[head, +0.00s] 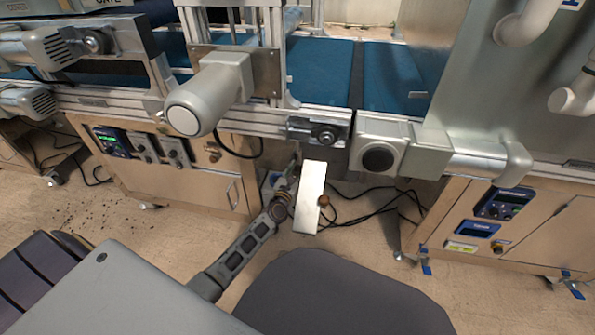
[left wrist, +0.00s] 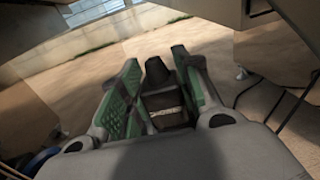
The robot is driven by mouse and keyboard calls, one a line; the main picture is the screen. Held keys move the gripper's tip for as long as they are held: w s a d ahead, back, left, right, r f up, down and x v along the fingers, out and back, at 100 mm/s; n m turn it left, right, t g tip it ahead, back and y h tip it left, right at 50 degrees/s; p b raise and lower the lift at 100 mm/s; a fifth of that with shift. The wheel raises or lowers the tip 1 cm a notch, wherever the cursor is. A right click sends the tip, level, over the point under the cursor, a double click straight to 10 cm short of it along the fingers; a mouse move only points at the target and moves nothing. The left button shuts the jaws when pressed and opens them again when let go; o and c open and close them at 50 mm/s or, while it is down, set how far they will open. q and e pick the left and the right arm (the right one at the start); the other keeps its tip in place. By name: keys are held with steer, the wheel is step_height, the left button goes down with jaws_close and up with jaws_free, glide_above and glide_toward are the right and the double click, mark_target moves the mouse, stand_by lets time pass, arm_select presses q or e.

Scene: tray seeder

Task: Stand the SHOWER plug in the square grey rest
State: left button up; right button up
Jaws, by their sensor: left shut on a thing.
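My left gripper (head: 294,172) is low in front of the machine, below the conveyor, partly covered by a pale plate in the head view. In the left wrist view its two green-padded fingers (left wrist: 160,90) are closed around a dark, plug-like piece (left wrist: 162,78). The piece has a narrower black top and a pale band lower down. I cannot make out the square grey rest in either view. My right gripper is not in view.
The pale plate (head: 309,198) stands beside my left gripper. Black cables (head: 375,192) lie on the floor behind it. Cabinets stand left (head: 175,183) and right (head: 480,230), under the blue conveyor belt (head: 320,72). A grey motor housing (head: 208,93) juts out above. Floor between the cabinets is partly free.

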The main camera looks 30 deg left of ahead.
arm_select(q)
steer(key=shift+f+b, duration=0.25)
steer(key=shift+b, duration=0.05)
steer(key=shift+f, duration=0.1)
stand_by(0.8)
steer(key=shift+f+b, duration=0.1)
steer(key=shift+b, duration=0.2)
stand_by(0.4)
stand_by(0.3)
steer(key=shift+f+b, duration=0.3)
steer(key=shift+f, duration=0.05)
stand_by(0.4)
steer(key=o, duration=1.2)
